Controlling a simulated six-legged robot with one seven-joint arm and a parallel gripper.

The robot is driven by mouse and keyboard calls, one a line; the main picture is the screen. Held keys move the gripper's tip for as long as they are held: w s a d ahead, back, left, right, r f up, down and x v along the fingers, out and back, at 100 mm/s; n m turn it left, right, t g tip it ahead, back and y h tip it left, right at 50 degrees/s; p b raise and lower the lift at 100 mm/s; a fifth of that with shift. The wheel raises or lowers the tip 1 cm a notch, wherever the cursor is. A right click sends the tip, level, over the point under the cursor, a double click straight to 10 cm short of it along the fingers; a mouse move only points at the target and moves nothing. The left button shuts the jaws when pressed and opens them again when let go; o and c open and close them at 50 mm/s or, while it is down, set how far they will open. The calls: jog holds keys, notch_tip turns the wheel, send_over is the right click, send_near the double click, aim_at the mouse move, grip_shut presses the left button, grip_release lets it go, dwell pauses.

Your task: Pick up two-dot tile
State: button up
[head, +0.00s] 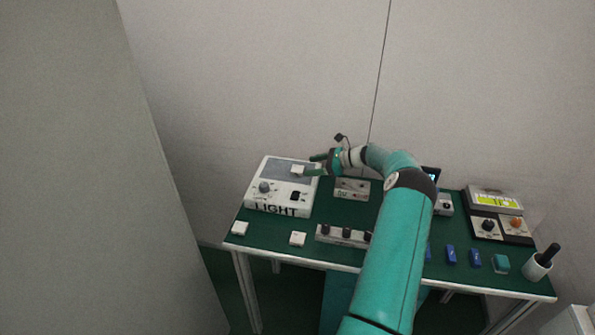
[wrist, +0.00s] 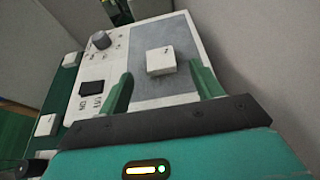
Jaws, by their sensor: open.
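A white square tile (head: 297,169) lies on the grey pad of the light box (head: 262,203). In the wrist view this tile (wrist: 161,61) shows a small dark mark near its top edge, too small to count dots. Two more white tiles lie on the green table, one at the left corner (head: 239,228) and one in front of the box (head: 298,239); their marks cannot be read. My gripper (head: 315,165) is open and empty. In the wrist view its green fingers (wrist: 161,86) stand apart, with the pad tile beyond and between them.
The light box has a knob (wrist: 101,40) and a black switch (wrist: 92,88). A row of black knobs (head: 343,235), a small grey box (head: 352,189), blue blocks (head: 451,255) and a white cup (head: 537,267) stand on the table. A wall rises behind.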

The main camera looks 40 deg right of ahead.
aim_at(296, 168)
jog(key=x, duration=0.5)
jog(key=shift+c, duration=0.4)
jog(key=c, duration=1)
jog(key=shift+r, duration=0.15)
